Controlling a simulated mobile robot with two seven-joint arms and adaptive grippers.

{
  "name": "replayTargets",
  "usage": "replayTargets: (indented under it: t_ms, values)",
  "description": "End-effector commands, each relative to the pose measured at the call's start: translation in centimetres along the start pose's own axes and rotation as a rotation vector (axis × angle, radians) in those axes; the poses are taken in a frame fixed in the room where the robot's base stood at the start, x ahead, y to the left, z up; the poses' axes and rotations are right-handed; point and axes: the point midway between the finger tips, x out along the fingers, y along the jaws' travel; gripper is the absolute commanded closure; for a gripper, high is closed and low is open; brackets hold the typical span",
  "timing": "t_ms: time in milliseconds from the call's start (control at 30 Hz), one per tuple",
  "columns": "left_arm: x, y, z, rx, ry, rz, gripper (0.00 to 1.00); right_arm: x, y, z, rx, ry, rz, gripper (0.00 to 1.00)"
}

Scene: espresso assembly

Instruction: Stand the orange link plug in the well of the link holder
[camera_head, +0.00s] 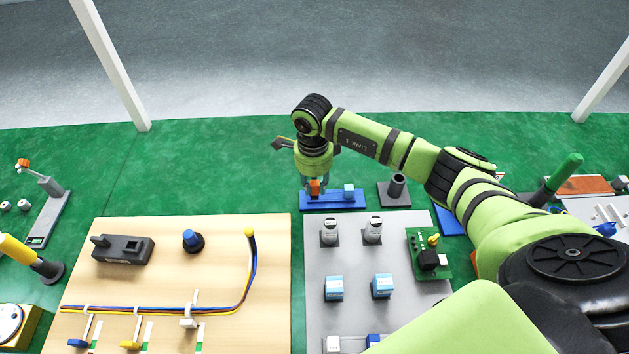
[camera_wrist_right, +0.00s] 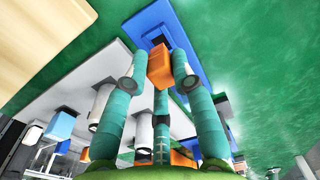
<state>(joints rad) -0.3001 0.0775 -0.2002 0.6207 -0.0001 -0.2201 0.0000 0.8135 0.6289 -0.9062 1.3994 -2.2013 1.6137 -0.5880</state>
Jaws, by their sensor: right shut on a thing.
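The orange link plug (camera_head: 314,188) is between the fingers of my right gripper (camera_head: 314,182), which is shut on it. In the right wrist view the plug (camera_wrist_right: 159,66) sits between the teal fingertips of this gripper (camera_wrist_right: 157,80). The blue link holder (camera_head: 333,203) lies on the green surface under the gripper. In the wrist view a dark square opening shows in the holder (camera_wrist_right: 187,30), just beyond the plug. The plug is over the left part of the holder; I cannot tell whether its lower end is inside the well. My left gripper is not in view.
A light blue block (camera_head: 349,189) stands on the right part of the holder. A dark grey stand (camera_head: 394,192) is close on the right. A grey board (camera_head: 362,262) with small parts and a wooden cable board (camera_head: 200,262) lie in front. Green surface behind the holder is clear.

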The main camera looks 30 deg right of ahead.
Motion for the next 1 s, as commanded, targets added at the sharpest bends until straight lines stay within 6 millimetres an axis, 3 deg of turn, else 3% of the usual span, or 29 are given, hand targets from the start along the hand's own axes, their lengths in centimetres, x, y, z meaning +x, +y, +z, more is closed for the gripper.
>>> replayTargets:
  t_ms: [1000]
  values:
    - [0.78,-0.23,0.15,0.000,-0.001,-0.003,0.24,0.50,-0.03,0.04,-0.006,0.002,0.001,1.00]
